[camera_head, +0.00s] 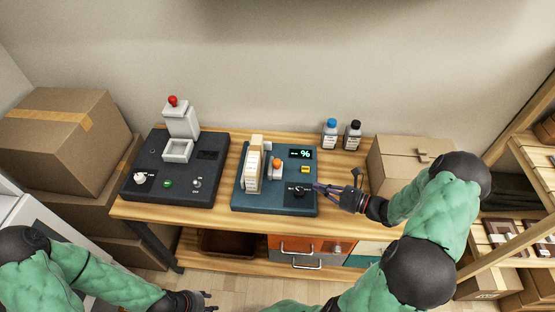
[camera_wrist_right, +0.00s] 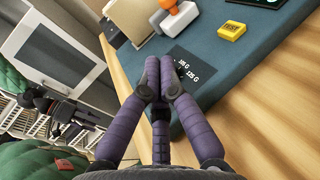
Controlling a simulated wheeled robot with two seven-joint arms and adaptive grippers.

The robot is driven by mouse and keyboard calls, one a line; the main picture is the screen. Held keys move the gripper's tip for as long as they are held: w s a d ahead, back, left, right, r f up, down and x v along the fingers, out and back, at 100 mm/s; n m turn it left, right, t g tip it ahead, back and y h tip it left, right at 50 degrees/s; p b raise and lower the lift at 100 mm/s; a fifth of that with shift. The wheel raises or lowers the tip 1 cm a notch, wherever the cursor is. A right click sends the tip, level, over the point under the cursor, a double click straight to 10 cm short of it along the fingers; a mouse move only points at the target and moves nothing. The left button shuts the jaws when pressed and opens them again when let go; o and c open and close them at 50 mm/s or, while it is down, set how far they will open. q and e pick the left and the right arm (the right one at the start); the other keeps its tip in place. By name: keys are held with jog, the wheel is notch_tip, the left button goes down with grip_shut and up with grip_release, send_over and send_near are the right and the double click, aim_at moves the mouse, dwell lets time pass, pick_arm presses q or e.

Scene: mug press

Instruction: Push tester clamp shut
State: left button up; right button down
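The tester (camera_head: 240,203) is a blue box on the wooden table, with a lit screen (camera_head: 301,154) reading "-- %". Its clamp has upright cream parts (camera_head: 252,172) and an orange-topped piece (camera_head: 275,166); the orange piece also shows at the top of the right wrist view (camera_wrist_right: 176,14). Whether the clamp is shut is unclear. My right gripper (camera_head: 317,187) is at the tester's front right corner, beside a dark dial (camera_head: 299,191). Its fingertips (camera_wrist_right: 161,82) are drawn together by the "105 G / 125 G" label; contact with the dial is hidden. My left gripper (camera_head: 207,300) is low, its fingers apart and empty.
A yellow button (camera_head: 305,169) sits on the tester. A dark machine (camera_head: 150,190) with a red-knobbed press stands to its left. Two bottles (camera_head: 330,134) and a cardboard box (camera_head: 400,160) stand at the right. More boxes (camera_head: 65,120) are at the far left. Bare table lies along the front edge.

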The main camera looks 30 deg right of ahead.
jog(key=b, duration=0.3)
send_near(277, 174)
jog(key=w+a, duration=0.1)
jog(key=w, duration=0.1)
jog(key=w+r, duration=0.1)
jog(key=w, duration=0.1)
jog(key=w+a+r, duration=0.1)
jog(key=w, duration=0.1)
jog(key=shift+w+a, duration=0.35)
pick_arm(q)
notch_tip(277, 174, down, 3)
jog(key=shift+w+r, duration=0.1)
pick_arm(e)
jog(key=shift+r, duration=0.1)
jog(key=shift+a, duration=0.1)
jog(key=shift+w+a, duration=0.4)
jog(key=shift+a, duration=0.25)
jog(key=shift+w+a, duration=0.4)
jog(key=shift+a, duration=0.25)
pick_arm(q)
jog(key=shift+r, duration=0.15)
